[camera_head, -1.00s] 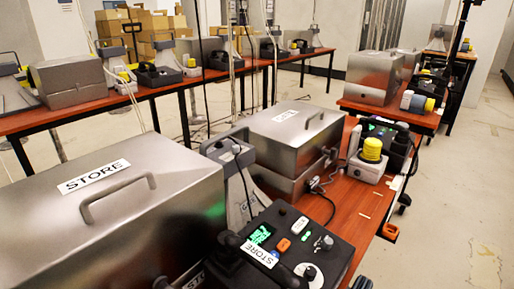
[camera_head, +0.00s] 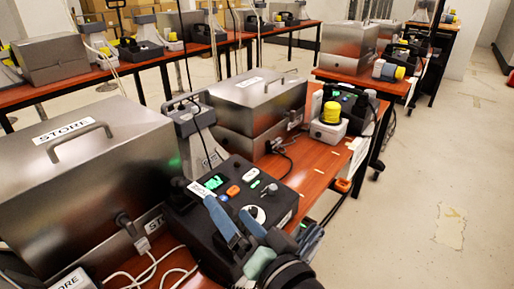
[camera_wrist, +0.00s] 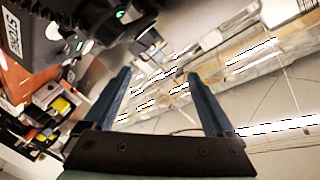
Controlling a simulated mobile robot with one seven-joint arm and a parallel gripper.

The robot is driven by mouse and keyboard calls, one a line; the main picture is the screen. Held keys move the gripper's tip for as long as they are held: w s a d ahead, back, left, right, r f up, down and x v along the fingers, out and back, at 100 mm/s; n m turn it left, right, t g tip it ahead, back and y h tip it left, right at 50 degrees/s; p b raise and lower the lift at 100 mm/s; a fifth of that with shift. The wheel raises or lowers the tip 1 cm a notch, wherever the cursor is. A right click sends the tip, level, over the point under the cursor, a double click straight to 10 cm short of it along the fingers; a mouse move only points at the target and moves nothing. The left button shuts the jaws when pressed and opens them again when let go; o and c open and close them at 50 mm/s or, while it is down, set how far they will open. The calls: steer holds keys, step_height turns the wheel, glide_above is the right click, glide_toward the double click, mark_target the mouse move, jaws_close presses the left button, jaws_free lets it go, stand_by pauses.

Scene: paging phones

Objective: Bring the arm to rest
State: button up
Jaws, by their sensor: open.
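My gripper (camera_head: 226,205) shows at the bottom middle of the head view, its blue fingers in front of the black console (camera_head: 282,205) with green lit display and knobs. The fingers overlap the console in the picture; I cannot tell whether they touch it. In the wrist view my gripper (camera_wrist: 160,78) is open, two blue fingers apart, with nothing held between them. The black console with green lights (camera_wrist: 120,15) shows at the upper left there. The handset beside the white STORE label is partly hidden behind my fingers in the head view.
A large metal STORE box (camera_head: 90,180) stands left of the console, with a second metal box (camera_head: 258,105) behind it. A white device with a yellow cap (camera_head: 330,112) stands on the red table (camera_head: 310,165). White cables lie at bottom left. Open floor (camera_head: 430,160) lies right.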

step_height(320, 180, up, 14)
steer(key=w+d+f+n+t+h, duration=0.1)
steer(key=w+n+t+h, duration=0.1)
steer(key=t+h, duration=0.15)
steer(key=s+d+r+n+t+h, duration=0.1)
steer(key=s+r+t+h, duration=0.3)
steer(key=r, duration=0.8)
steer(key=s+d+r+t+h, duration=0.1)
steer(key=s+r+t, duration=0.5)
steer(key=r, duration=0.5)
step_height(320, 180, up, 22)
steer(key=p, duration=2.2)
steer(key=shift+s+d+r, duration=0.2)
steer(key=shift+s+d, duration=0.1)
steer(key=shift+s, duration=0.15)
steer(key=shift+g+h, duration=0.25)
